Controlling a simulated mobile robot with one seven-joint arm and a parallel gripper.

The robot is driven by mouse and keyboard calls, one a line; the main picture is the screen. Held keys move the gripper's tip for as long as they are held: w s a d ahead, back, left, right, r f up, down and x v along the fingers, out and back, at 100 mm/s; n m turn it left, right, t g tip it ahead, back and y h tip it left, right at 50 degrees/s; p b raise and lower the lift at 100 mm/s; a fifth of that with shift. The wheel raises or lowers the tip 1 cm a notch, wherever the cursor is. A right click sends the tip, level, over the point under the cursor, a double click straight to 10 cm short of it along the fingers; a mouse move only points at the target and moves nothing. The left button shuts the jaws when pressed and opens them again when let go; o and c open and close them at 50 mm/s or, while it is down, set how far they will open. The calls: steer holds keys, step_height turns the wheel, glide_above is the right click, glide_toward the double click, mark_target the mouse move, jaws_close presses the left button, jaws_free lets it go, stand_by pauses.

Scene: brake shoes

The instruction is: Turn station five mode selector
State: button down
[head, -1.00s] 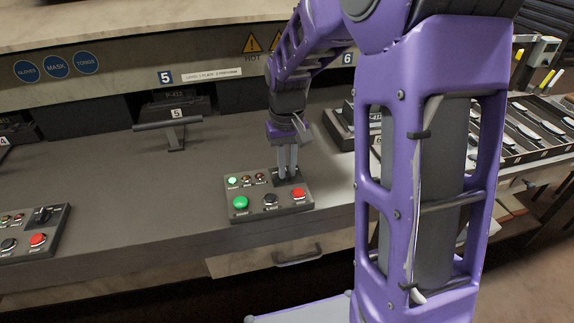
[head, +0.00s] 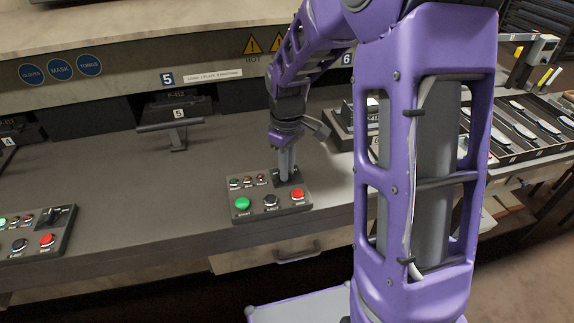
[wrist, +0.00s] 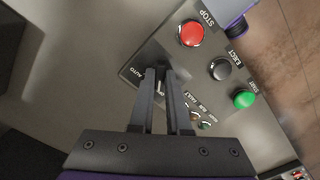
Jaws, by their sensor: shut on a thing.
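The station five control box (head: 240,212) is a dark grey panel on the bench. It has a green, a black and a red button in front and small lamps behind. The mode selector is a dark knob at its back right corner, mostly hidden by my fingers in the head view; part of the knob shows between them in the wrist view (wrist: 161,88). My gripper (head: 286,179) points down from above and is shut on the knob. In the wrist view my gripper (wrist: 161,72) has one finger on each side of it. An AUTO label is beside it.
A second control box (head: 38,236) is at the left, with its own knob. A press with a bar handle (head: 170,125) stands behind station five. Trays of parts (head: 520,130) are at the right.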

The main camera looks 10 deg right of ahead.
stand_by(0.3)
steer(key=c, duration=0.9)
jaws_free()
step_height(320, 180, up, 18)
steer(key=shift+f+p, duration=0.25)
steer(key=shift+p, duration=0.85)
